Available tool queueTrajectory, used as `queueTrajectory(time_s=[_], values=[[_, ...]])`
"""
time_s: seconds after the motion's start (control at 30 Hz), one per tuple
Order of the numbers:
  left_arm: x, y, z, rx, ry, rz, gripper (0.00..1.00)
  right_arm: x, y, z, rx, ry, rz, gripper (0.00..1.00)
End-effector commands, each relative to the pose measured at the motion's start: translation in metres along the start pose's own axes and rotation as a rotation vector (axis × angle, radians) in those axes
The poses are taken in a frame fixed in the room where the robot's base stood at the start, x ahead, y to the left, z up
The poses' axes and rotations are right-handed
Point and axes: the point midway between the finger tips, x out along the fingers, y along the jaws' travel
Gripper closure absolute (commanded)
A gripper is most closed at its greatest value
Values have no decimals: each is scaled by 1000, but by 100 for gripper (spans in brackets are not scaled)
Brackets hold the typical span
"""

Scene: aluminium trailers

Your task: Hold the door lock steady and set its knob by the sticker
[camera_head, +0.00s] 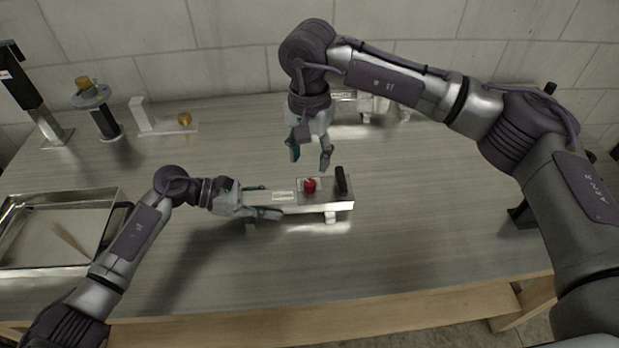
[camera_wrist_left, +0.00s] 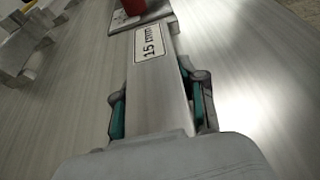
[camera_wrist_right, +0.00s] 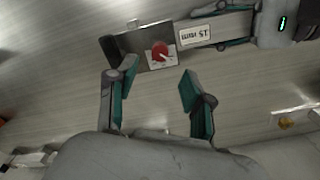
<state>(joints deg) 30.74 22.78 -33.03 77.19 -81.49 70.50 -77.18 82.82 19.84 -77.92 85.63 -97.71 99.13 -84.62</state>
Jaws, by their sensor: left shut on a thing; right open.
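The door lock is a long metal bar (camera_head: 265,198) with a wider plate (camera_head: 318,200) at its right end. The plate carries a red knob (camera_head: 310,185) and a black upright handle (camera_head: 341,180). A white sticker (camera_head: 283,195) on the bar reads "15" and small letters, clearer in the left wrist view (camera_wrist_left: 150,40). My left gripper (camera_head: 258,203) is shut on the bar's left part, a finger along each side (camera_wrist_left: 160,90). My right gripper (camera_head: 309,158) is open and empty above the knob, which shows between and beyond its fingertips in the right wrist view (camera_wrist_right: 160,52).
A metal tray (camera_head: 60,270) lies at the left. A black stand (camera_head: 103,120) with a brass top and a white bracket with a brass knob (camera_head: 184,119) stand at the back left. Another metal fixture (camera_head: 350,103) is behind my right gripper. The bench front is clear.

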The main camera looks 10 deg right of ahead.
Motion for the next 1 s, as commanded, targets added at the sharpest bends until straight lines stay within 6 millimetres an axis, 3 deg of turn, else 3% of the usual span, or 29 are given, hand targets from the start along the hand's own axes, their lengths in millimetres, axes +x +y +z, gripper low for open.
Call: queueTrajectory(time_s=[0.1, 0.33, 0.5, 0.77, 0.87, 1.0], values=[[0, 0, 0, 0, 0, 1, 100, 26, 1, 1, 0, -4, 2, 49], [0, 0, 0, 0, 0, 1, 100, 61, 0, 0, 2, -3, 0, 49], [0, 0, 0, 0, 0, 1, 100, 72, 0, 0, 1, -3, -2, 49], [0, 0, 0, 0, 0, 1, 100, 74, 0, 0, 1, -2, -3, 49], [0, 0, 0, 0, 0, 2, 100, 74, 0, 0, 1, -2, -3, 60], [0, 0, 0, 0, 0, 2, 100, 74, 0, 0, 1, -2, -3, 84]])
